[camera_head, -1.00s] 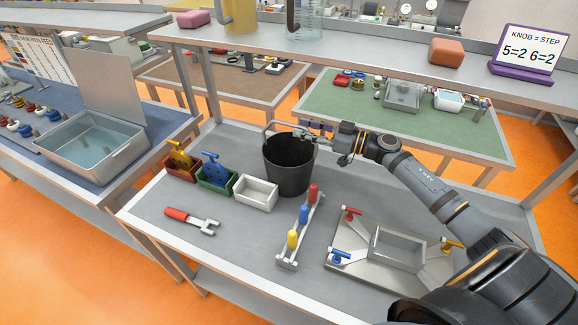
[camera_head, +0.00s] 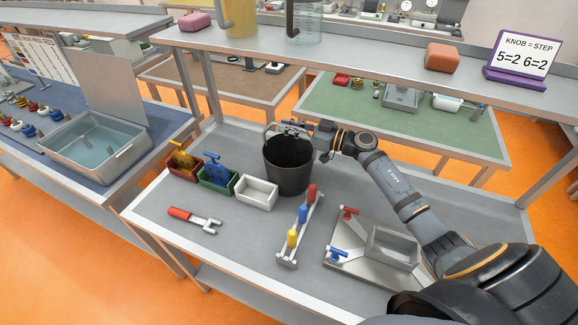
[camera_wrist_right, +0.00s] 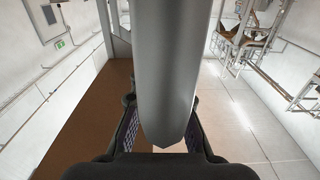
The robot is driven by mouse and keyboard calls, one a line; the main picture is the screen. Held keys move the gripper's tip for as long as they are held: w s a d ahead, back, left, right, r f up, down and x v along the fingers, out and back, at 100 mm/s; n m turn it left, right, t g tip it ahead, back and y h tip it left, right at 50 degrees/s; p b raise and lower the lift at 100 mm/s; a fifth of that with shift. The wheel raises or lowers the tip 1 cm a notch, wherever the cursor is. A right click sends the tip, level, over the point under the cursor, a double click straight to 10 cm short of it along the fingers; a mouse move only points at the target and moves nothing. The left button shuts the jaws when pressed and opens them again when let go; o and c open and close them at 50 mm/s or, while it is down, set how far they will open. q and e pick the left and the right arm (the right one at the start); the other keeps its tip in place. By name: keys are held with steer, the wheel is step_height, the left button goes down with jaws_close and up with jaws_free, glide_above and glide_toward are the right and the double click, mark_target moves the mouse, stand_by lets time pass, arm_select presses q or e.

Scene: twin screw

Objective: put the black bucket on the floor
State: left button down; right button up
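The black bucket (camera_head: 288,172) stands upright on the grey table, behind the white bin. Its grey handle (camera_head: 266,132) stands up over the rim. My right gripper (camera_head: 290,128) is over the bucket at the top of the handle. In the right wrist view, a thick grey bar, seemingly the handle (camera_wrist_right: 168,70), runs between the two fingers of my right gripper (camera_wrist_right: 163,128). The finger pads stand apart on either side of it, and the gripper looks open. The left gripper is not in view.
Left of the bucket are red, green and white bins (camera_head: 257,193). In front lie a red-handled tool (camera_head: 195,219), a rack with coloured knobs (camera_head: 300,228) and a metal fixture (camera_head: 375,255). A raised shelf (camera_head: 370,62) crosses behind. Orange floor (camera_head: 50,235) shows at left.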

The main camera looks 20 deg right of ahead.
jaws_close()
steer(key=shift+r, duration=0.1)
